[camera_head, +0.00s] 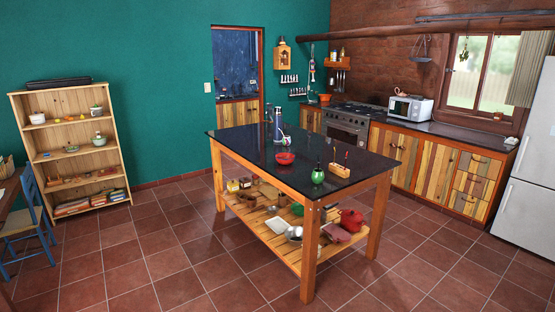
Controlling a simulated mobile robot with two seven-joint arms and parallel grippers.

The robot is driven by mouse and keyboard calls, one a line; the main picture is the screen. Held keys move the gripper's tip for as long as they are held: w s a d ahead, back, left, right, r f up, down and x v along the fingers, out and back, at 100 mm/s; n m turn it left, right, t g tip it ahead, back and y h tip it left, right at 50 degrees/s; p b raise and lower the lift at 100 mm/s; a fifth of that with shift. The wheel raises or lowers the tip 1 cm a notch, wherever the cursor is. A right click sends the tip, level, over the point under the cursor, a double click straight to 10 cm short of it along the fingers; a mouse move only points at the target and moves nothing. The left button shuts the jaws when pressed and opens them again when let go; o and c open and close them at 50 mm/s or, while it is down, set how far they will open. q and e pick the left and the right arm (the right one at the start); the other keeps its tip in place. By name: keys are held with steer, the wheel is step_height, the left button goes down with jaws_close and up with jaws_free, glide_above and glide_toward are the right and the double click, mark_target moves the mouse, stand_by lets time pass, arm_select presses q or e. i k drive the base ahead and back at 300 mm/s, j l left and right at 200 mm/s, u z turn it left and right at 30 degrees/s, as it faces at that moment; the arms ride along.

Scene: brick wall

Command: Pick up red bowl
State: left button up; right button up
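A small red bowl (285,158) sits upright on the dark top of the kitchen island (240,146), near its middle. Neither of my grippers shows in the head view, and the bowl stands free with nothing touching it that I can make out. The island is some distance ahead of me.
On the island stand a green vase-like item (318,175), a wooden block (339,169) and a tall bottle (278,124). A red pot (352,220) is on its lower shelf. A bookcase (75,150) and blue chair (35,212) stand left. Tiled floor (160,262) is clear.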

mark_target(283, 158)
steer(key=i+u, duration=0.25)
steer(key=i, duration=1.9)
steer(key=i+j+z, duration=0.2)
steer(key=i+z, duration=0.2)
steer(key=i, duration=0.4)
steer(key=i+j+z, duration=0.4)
steer(key=i, duration=0.35)
steer(key=i+j+z, duration=0.4)
steer(key=i+j, duration=0.3)
steer(key=i+j+z, duration=0.45)
steer(key=j, duration=0.15)
steer(key=i+j+z, duration=0.2)
steer(key=j, duration=0.15)
steer(key=j+z, duration=0.25)
steer(key=i+j, duration=0.05)
steer(key=j, duration=0.05)
